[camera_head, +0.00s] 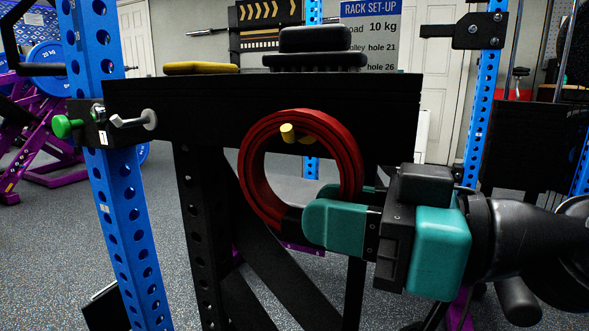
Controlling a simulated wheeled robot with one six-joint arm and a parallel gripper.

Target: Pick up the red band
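The red band (251,172) is a thick loop hanging on a yellow-tipped peg (288,133) on the front of a black crossbeam (200,115). My gripper (318,208), teal and black, reaches in from the right at the band's lower right. One teal finger is in front of the band, and part of the other shows behind it through the loop. The band's lower right part passes between the fingers, partly hidden by the near finger. Whether the fingers are closed tightly on it cannot be seen. The band still hangs around the peg.
A yellow item (201,68) and stacked black blocks (316,50) lie on the crossbeam. A blue perforated upright (121,220) with a green knob (66,127) stands at left. Black braces run below the beam. Grey floor (50,250) is open at lower left.

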